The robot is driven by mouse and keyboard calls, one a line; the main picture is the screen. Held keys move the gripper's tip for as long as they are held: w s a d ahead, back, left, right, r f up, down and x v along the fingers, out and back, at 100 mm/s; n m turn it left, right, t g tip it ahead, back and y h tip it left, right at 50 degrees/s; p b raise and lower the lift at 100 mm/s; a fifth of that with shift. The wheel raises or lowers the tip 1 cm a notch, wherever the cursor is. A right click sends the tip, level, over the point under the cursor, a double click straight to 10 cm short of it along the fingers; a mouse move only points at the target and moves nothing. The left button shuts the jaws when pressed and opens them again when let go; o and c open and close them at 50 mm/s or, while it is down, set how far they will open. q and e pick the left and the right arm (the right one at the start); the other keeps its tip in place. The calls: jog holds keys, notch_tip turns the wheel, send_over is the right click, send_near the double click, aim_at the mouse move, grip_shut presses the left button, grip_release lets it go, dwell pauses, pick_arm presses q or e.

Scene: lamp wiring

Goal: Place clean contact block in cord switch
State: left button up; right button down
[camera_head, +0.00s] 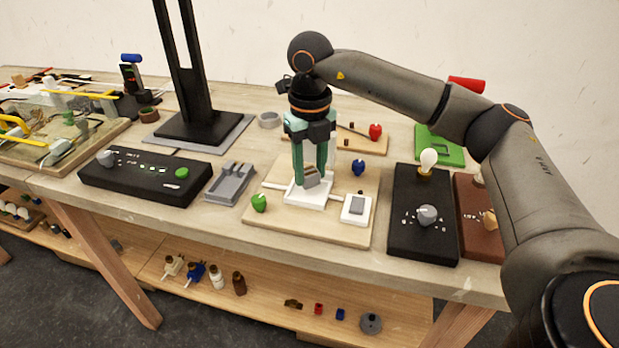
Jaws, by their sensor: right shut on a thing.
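My right gripper (311,178) points straight down over the wooden board, its green fingers shut on a small grey-brown block, which I take for the contact block (312,173). The block is low, at or just above the white cord switch housing (304,195); I cannot tell whether it touches the inside. The fingers partly hide the housing. A pale cord leaves the housing to the left. A white square part with a grey top (356,208) lies at the board's front right. My left gripper is not in view.
A green clamp-like piece (259,203) and a blue one (358,167) sit on the wooden board (345,233). A grey tray (230,184) and a black control box (145,177) stand left. A black box with a bulb (423,237) stands right. A black post (187,80) rises behind.

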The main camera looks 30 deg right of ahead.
aim_at(309, 173)
jog(key=shift+f, duration=1.15)
jog(key=shift+f, duration=0.2)
jog(key=c, duration=0.7)
grip_release()
jog(key=shift+a+r, duration=0.1)
jog(key=shift+r, duration=0.05)
notch_tip(309, 173, up, 12)
jog(key=p, duration=0.1)
